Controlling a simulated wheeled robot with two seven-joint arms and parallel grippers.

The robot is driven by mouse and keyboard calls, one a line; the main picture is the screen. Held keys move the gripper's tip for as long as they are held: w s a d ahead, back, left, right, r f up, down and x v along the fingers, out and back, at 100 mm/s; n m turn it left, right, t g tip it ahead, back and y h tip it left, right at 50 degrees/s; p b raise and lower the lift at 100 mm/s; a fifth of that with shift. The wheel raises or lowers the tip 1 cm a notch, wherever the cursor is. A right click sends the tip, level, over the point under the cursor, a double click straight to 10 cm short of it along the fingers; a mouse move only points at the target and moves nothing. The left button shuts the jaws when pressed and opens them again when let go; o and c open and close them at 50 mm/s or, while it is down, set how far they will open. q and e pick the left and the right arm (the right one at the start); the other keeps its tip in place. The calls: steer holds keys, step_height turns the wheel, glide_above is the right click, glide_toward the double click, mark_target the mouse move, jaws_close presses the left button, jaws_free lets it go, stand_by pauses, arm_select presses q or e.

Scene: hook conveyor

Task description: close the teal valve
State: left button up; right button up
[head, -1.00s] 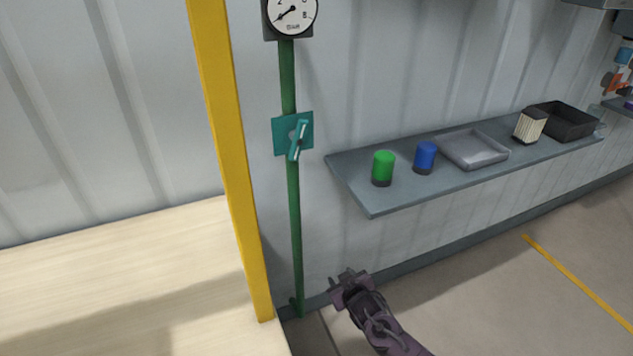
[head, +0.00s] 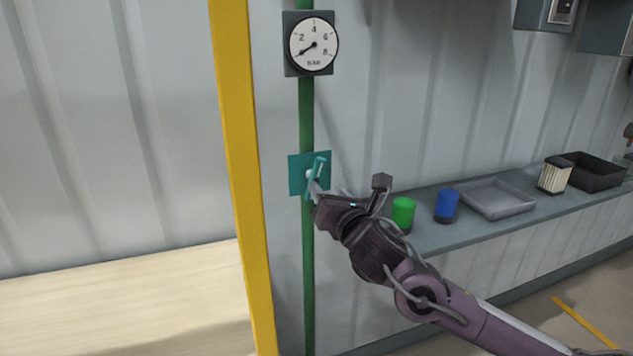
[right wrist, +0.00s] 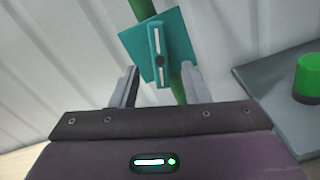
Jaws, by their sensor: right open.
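The teal valve (head: 320,168) has a lever handle with a white stripe on a square teal plate, mounted on a green vertical pipe. In the head view the lever leans slightly right of upright. My right gripper (head: 315,188) is at the valve's lower part, partly hiding the plate. In the right wrist view the valve lever (right wrist: 156,48) stands ahead and above, between the lines of my two open fingers (right wrist: 160,88). The fingers look empty, one on each side of the pipe. Whether they touch the lever cannot be told. My left gripper is not in view.
A pressure gauge (head: 312,44) sits above the valve. A yellow post (head: 236,150) stands close to its left. A shelf (head: 440,233) at right holds a green cylinder (head: 403,212), a blue cylinder (head: 447,204), a grey tray (head: 497,199) and a black bin (head: 597,172).

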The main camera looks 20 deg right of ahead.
mark_target(317, 177)
steer(key=w+p, duration=0.1)
steer(key=w, duration=0.2)
steer(key=w+p, duration=0.1)
steer(key=w, duration=0.2)
steer(key=shift+w+a+r, duration=0.1)
steer(key=shift+w+r, duration=0.1)
steer(key=shift+w, duration=0.15)
steer(key=shift+w+f+p, duration=0.1)
steer(key=shift+w+p, duration=0.25)
steer(key=shift+w, duration=0.15)
jaws_close()
